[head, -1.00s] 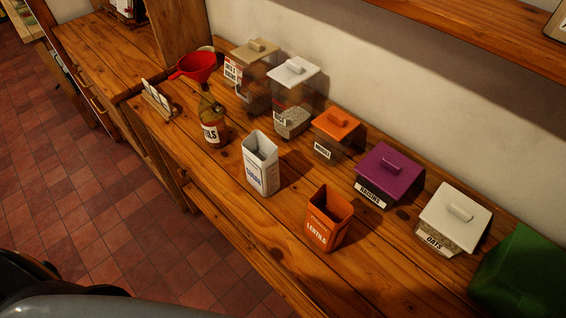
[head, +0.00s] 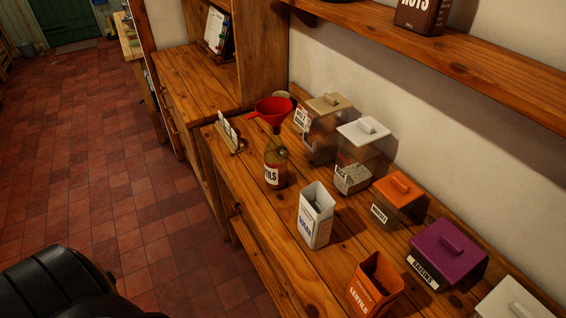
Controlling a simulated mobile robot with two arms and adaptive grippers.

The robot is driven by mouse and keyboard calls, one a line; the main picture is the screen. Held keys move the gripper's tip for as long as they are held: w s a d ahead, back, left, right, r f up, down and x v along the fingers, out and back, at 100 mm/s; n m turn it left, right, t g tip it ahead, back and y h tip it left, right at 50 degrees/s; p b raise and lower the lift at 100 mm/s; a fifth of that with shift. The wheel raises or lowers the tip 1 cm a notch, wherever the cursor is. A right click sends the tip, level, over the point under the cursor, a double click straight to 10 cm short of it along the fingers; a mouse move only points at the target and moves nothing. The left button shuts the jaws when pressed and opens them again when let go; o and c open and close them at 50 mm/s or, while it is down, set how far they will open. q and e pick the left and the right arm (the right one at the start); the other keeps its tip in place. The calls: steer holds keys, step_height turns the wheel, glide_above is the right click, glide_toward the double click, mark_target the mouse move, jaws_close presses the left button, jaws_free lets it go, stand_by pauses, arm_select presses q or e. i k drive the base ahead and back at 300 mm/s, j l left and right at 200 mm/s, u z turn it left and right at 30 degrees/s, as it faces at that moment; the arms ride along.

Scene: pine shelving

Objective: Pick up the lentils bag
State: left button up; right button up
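The orange lentils bag (head: 372,288) stands open-topped on the wooden counter at the bottom of the head view, right of centre. Its white lettering reads LENTILS, and its lower end is at the picture's bottom edge. Neither of my grippers can be made out. A dark rounded part, which seems to be mine, shows at the bottom left, well apart from the bag.
On the counter (head: 262,220) stand a white bag (head: 316,222), a bottle (head: 275,158) under a red funnel (head: 271,110), and lidded bins, including an orange-lidded one (head: 398,195) and a purple-lidded one (head: 447,252). A shelf (head: 450,60) overhangs the back. The tiled floor at left is clear.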

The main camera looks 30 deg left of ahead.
mark_target(374, 285)
steer(key=k+j+z, duration=0.2)
steer(key=k+j, duration=0.35)
steer(key=k+j+z, duration=0.2)
steer(key=k+j, duration=0.2)
steer(key=k, duration=0.25)
